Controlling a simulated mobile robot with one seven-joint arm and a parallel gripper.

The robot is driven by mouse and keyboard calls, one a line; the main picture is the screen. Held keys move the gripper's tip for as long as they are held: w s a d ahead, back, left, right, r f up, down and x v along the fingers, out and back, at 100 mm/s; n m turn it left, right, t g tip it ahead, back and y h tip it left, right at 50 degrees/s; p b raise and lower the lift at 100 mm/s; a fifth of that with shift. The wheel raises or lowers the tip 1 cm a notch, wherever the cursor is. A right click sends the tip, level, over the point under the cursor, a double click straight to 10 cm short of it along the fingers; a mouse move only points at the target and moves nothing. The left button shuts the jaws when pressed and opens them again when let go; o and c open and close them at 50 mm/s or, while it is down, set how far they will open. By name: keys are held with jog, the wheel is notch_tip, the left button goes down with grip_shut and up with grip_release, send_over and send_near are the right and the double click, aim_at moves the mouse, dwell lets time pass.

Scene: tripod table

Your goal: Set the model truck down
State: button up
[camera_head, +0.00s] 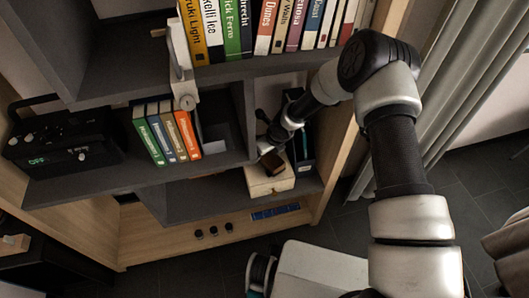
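My gripper (266,150) is at the end of my arm, reaching into the lower right part of the grey shelf unit. A small dark brown object (272,162) shows right at its fingertips, on or just above a cream box (270,180). It may be the model truck, but it is too small to be sure. The fingers are small and partly hidden, so I cannot tell whether they are open or shut on it. I cannot tell whether the object touches the box.
A dark upright holder (300,150) stands close to the right of the gripper. Several books (166,132) and a black radio (65,138) stand on the shelf to the left. More books (265,25) fill the shelf above. A grey curtain (445,90) hangs at right.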

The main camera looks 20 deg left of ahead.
jog(key=shift+f, duration=0.15)
jog(key=o, duration=1.3)
jog(key=shift+r, duration=0.2)
